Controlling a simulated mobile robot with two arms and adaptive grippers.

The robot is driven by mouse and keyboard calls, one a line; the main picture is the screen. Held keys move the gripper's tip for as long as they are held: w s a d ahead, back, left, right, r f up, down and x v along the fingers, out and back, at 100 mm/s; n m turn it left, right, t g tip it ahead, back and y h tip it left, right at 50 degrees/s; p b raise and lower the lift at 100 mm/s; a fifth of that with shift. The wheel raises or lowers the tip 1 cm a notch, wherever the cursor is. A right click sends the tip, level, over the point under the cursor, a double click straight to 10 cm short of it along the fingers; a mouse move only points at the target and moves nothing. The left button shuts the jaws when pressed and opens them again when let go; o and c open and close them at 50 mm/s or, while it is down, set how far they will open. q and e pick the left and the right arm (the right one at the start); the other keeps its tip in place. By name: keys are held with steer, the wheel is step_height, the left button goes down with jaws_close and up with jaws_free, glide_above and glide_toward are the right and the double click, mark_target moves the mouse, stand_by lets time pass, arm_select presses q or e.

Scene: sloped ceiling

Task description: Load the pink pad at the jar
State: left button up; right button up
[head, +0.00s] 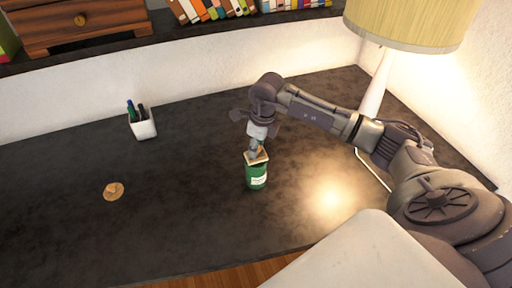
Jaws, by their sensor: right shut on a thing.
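The green jar (257,180) with a pale label stands upright on the dark desk, near the middle of the head view. My right gripper (254,150) points down just above it, shut on a small flat pale tan-pink piece (262,157), which looks like the pink pad. The piece lies over the jar's mouth and hides it. I cannot tell whether it touches the rim. The fingertips are small and partly hidden. My left gripper is not in view.
A round tan-brown piece (113,191) lies on the desk (190,215) at the left. A white pen cup (143,126) stands at the back left. A lamp (374,90) stands at the right, near my right arm. The desk left of the jar is mostly clear.

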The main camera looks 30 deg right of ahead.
steer(key=shift+r+p, duration=1.4)
steer(key=shift+r, duration=1.5)
